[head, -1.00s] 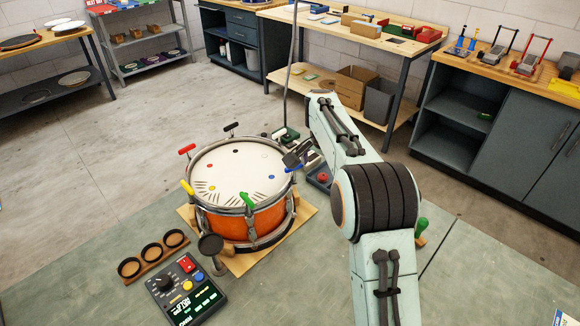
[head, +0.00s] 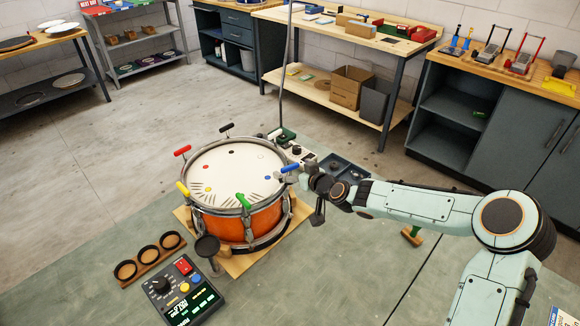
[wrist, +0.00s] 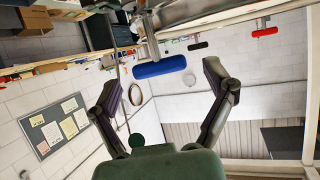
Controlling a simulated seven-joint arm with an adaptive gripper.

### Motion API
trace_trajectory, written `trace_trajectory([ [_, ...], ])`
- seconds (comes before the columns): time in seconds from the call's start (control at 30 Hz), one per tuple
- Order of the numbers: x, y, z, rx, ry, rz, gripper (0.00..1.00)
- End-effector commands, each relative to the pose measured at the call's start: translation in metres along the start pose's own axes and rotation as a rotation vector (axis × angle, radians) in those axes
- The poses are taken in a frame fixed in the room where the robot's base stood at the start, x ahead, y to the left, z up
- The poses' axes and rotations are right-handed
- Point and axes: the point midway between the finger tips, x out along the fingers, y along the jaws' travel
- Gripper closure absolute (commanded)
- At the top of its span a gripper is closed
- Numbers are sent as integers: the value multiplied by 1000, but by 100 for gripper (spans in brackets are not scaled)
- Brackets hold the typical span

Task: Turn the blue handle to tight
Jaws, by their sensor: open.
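The orange drum (head: 238,219) with a white head stands on a wooden board. The blue handle (head: 290,167) sticks out at the right side of its rim. My gripper (head: 302,173) is at the drum's right side, close to the blue handle, with its fingers partly hard to make out there. In the wrist view my gripper (wrist: 162,85) is open, and the blue handle (wrist: 160,67) appears between the two fingers, near the fingertips, with a visible gap on both sides. I cannot tell the depth between them exactly.
Other rim handles are red (head: 182,150), black (head: 227,127), yellow (head: 183,188) and green (head: 243,201). A control box (head: 182,292) with a screen and a three-cup rack (head: 150,257) stand in front left. A dark tray (head: 345,170) lies right of the drum.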

Motion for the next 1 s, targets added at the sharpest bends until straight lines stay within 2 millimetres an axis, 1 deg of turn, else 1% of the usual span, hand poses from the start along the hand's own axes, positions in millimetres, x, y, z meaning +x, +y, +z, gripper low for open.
trace_trajectory([
  [0.03,7,0,0,1,1,-1,17],
  [0.13,16,0,0,0,1,-1,17],
  [0.23,19,0,0,-1,0,1,17],
  [0.43,19,0,0,-1,-1,1,17],
  [0.47,19,0,0,-1,-1,1,27],
  [0.5,19,0,0,-1,-1,1,39],
  [0.57,19,0,0,-1,-2,1,58],
  [0.6,19,0,0,-1,-1,1,71],
  [0.63,19,0,0,-1,-1,1,80],
  [1.0,20,0,0,9,-2,30,80],
])
